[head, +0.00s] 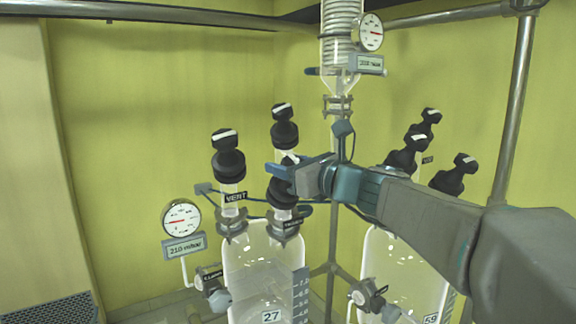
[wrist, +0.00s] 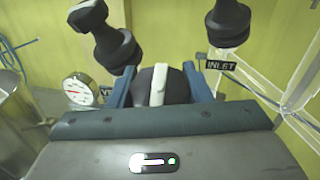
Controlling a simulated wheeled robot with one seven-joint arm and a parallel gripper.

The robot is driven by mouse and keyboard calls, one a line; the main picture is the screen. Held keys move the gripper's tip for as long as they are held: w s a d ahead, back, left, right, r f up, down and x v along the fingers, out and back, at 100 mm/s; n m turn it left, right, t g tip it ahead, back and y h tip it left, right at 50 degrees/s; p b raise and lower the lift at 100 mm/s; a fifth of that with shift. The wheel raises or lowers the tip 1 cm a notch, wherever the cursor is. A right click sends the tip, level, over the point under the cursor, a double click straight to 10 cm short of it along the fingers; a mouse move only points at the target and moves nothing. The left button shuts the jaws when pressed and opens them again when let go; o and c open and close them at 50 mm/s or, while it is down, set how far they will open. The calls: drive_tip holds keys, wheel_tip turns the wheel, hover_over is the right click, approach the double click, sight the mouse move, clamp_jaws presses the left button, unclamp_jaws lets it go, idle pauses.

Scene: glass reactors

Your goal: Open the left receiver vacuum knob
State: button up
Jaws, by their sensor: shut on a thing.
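The left receiver (head: 262,262) is a clear glass vessel marked 27, with several black knobs on its top. My gripper (head: 281,180) is shut on the front right one, a black knob (head: 281,196) that I take for the vacuum knob; the small label under it is hard to read. In the wrist view the same knob (wrist: 146,84) sits between the two blue fingers, its white bar pointing up and down the picture. The VENT knob (head: 228,160) stands just left of my gripper. The INLET knob (wrist: 228,24) stands behind it.
A round gauge (head: 181,217) with a display is left of the receiver. A second receiver (head: 402,268), marked 59, stands at the right with several black knobs. A glass condenser column (head: 341,32) and metal rods (head: 514,108) rise behind and beside my arm.

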drive_tip(key=shift+n+g+y, duration=0.3)
drive_tip(key=shift+n+g, duration=0.1)
drive_tip(key=n+g+y+p, duration=0.1)
drive_tip(key=n+g, duration=0.2)
drive_tip(key=n, duration=0.1)
drive_tip(key=shift+s+a+y, duration=0.1)
drive_tip(key=shift+y, duration=0.3)
drive_tip(key=n+g+p, duration=0.2)
drive_tip(key=n+g, duration=0.1)
drive_tip(key=shift+s+r+g+y, duration=0.1)
drive_tip(key=shift+g+y, duration=0.3)
drive_tip(key=n+g+p, duration=0.2)
drive_tip(key=n+g, duration=0.1)
drive_tip(key=n+g+p, duration=0.1)
drive_tip(key=n+p, duration=0.1)
drive_tip(key=shift+s+a+g, duration=0.1)
drive_tip(key=shift+s+g, duration=0.2)
drive_tip(key=shift+s+f+n+g+h+p, duration=0.1)
drive_tip(key=shift+f+n+g+h+p, duration=0.15)
drive_tip(key=shift+n+g+h+p, duration=0.55)
drive_tip(key=shift+f+n+g+p, duration=0.1)
drive_tip(key=shift+n+g+p, duration=0.2)
drive_tip(key=shift+n+g, duration=0.1)
drive_tip(key=o, duration=1)
